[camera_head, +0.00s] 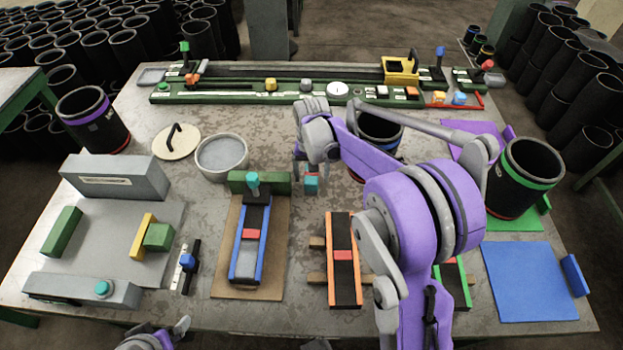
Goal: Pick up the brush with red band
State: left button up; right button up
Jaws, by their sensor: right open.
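I cannot make out for sure which thing is the brush with red band. A long dark piece with orange sides (331,283) and a red block across its middle lies at the front centre. A similar piece with blue sides (264,238) lies on a brown board to its left. My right gripper (311,182) is open, pointing down behind the orange-sided piece. A small teal block shows between its fingers; I cannot tell if they touch it. My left gripper (165,336) is only partly in view at the bottom edge, and its jaws are unclear.
A black sleeve with a green band (524,176) stands at right, a purple-banded one (92,118) at left. A blue-banded sleeve (380,131) is partly behind my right arm. A long green fixture (230,90) spans the back. A grey bowl (222,156) stands left of centre.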

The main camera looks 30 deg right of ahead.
grip_shut()
dwell(0.4)
notch_tip(320, 180, up, 10)
jog(key=shift+r+p, duration=0.1)
jog(key=shift+p, duration=0.2)
dwell(0.4)
jog(key=c, duration=0.8)
grip_release()
jog(key=shift+c, duration=0.2)
jog(key=c, duration=0.4)
